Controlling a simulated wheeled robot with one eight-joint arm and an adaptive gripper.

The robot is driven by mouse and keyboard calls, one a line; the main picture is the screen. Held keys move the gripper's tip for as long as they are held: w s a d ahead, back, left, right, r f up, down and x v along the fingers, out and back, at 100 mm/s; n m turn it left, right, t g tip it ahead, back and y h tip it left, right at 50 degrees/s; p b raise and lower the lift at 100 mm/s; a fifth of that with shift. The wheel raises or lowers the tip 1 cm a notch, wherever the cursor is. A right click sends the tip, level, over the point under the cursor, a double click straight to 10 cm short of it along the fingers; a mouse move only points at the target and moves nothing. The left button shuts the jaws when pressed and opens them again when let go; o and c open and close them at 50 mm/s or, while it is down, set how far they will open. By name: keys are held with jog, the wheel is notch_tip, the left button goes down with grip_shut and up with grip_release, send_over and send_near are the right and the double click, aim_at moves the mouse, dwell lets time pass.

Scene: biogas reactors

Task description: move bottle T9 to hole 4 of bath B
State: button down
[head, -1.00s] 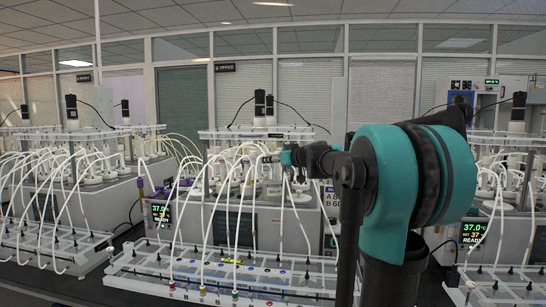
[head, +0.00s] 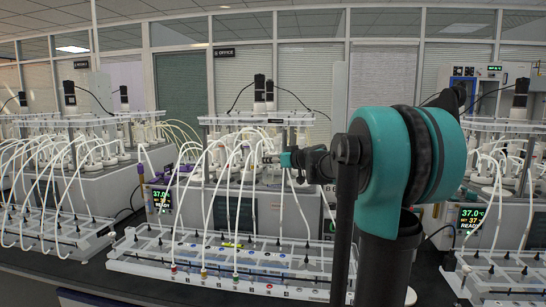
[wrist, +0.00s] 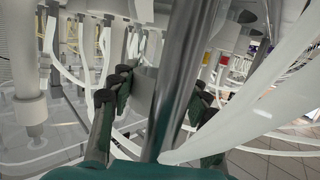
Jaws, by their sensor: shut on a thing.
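My gripper (head: 287,158) is at the front right of the middle bath unit (head: 262,122), among its white tubes, small in the head view. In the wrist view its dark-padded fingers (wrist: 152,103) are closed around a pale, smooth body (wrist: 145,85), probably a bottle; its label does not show. A shiny metal post (wrist: 188,75) crosses in front and hides much of the grip. Bottles with tubes stand in the middle bath. I cannot read T9, the hole numbers or which bath is B.
White tubes arch from the bottles to the front rack (head: 225,262). A loose white tube (wrist: 265,100) runs close to my gripper's right side. More bath units stand at left (head: 80,145) and right (head: 500,165).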

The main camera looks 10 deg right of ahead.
aim_at(277, 176)
jog(key=shift+f, duration=2.4)
jog(key=shift+s+f, duration=0.45)
jog(key=shift+f, duration=0.25)
jog(key=c, duration=0.7)
grip_release()
jog(key=v, duration=0.8)
jog(key=r+v, duration=0.1)
jog(key=v, duration=0.3)
jog(key=shift+w, duration=0.2)
